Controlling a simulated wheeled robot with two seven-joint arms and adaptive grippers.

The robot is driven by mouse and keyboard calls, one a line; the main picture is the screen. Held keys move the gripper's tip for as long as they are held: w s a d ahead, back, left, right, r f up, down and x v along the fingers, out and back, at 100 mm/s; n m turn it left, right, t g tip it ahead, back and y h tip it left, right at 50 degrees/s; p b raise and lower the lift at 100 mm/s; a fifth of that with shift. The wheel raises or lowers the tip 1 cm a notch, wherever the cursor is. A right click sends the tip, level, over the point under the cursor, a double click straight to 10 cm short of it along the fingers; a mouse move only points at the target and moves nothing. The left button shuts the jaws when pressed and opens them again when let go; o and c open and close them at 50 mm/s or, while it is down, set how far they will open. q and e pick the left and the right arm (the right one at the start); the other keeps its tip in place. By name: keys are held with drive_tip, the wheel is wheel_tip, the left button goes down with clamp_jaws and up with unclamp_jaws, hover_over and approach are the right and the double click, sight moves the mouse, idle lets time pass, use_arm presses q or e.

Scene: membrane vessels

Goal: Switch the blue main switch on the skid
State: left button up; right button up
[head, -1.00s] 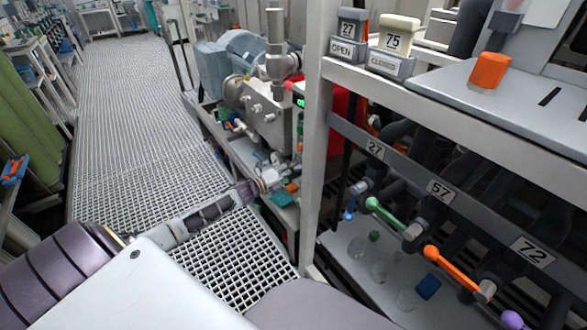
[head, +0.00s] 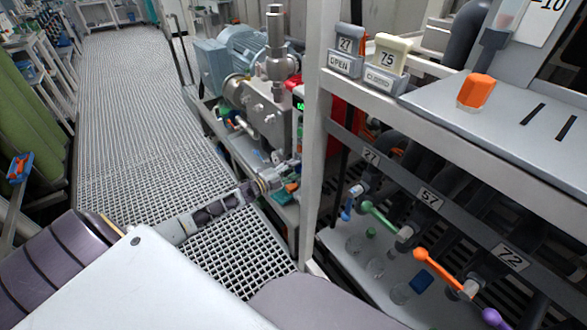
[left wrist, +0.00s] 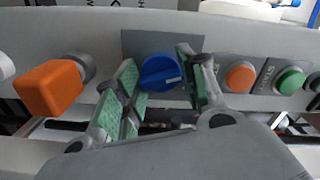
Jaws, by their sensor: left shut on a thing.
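The blue main switch (left wrist: 160,73) is a round knob with a pale mark, on a dark plate of a grey panel in the left wrist view. My left gripper (left wrist: 158,62) has its green-padded fingers on either side of the knob and is shut on it. In the head view, my left arm reaches in from the left and the gripper (head: 268,184) is at the lower front of the skid (head: 262,115). The switch is too small or hidden to make out there. My right gripper is not in view.
In the left wrist view, an orange square handle (left wrist: 48,88) sits left of the switch; an orange button (left wrist: 240,77) and a green button (left wrist: 289,81) sit right. In the head view, a white rack post (head: 313,150) stands right of my gripper. The grating walkway (head: 130,120) is clear.

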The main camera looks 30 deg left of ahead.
use_arm(q)
drive_tip(key=shift+n+p, duration=0.4)
drive_tip(key=shift+n, duration=0.7)
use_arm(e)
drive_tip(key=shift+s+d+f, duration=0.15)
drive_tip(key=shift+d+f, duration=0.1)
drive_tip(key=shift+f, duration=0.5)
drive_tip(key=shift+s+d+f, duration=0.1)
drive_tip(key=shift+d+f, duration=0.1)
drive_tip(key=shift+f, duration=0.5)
use_arm(q)
drive_tip(key=o, duration=1)
drive_tip(key=shift+o, duration=0.2)
drive_tip(key=shift+s, duration=0.15)
drive_tip(key=v, duration=1.1)
drive_tip(key=shift+s+a, duration=0.15)
drive_tip(key=shift+s, duration=0.2)
